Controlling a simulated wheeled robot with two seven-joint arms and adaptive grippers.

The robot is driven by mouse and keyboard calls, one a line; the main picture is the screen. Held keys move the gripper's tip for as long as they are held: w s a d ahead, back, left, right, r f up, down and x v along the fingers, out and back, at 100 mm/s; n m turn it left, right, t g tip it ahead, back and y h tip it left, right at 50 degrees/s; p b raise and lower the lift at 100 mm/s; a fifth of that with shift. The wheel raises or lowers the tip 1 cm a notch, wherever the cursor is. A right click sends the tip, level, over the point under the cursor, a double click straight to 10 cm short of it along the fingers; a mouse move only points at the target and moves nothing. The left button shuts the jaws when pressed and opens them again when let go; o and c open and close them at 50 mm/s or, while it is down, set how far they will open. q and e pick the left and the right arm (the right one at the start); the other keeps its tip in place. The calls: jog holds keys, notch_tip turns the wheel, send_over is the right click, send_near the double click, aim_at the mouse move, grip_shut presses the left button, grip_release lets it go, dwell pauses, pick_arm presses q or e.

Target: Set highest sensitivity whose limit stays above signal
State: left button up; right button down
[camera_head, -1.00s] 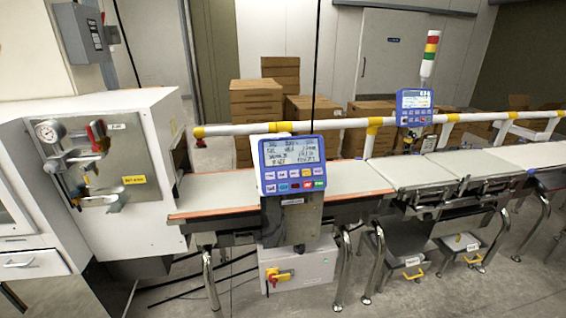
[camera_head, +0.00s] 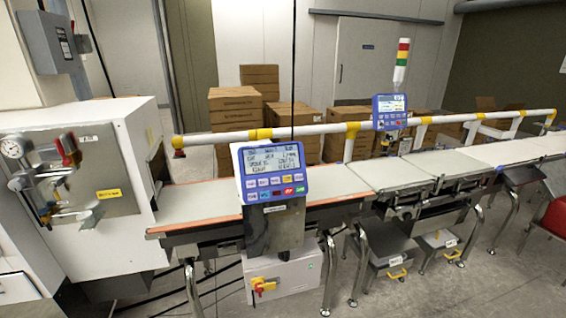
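A blue control panel (camera_head: 270,173) stands on a grey post in front of the belt, near the middle of the head view. Its grey screen (camera_head: 271,159) shows several lines of dark text, too small to read. Below the screen are rows of white, yellow, blue, red and green keys. A second blue display (camera_head: 390,111) is mounted on the rail further right, with a lit screen I cannot read. Neither of my grippers shows in this view.
The conveyor belt (camera_head: 195,203) runs left to right, with weighing sections (camera_head: 385,176) on the right. A white cabinet (camera_head: 85,185) with a gauge (camera_head: 12,148) stands at left. Cardboard boxes (camera_head: 235,104) are stacked behind. A red thing (camera_head: 556,222) shows at the right edge.

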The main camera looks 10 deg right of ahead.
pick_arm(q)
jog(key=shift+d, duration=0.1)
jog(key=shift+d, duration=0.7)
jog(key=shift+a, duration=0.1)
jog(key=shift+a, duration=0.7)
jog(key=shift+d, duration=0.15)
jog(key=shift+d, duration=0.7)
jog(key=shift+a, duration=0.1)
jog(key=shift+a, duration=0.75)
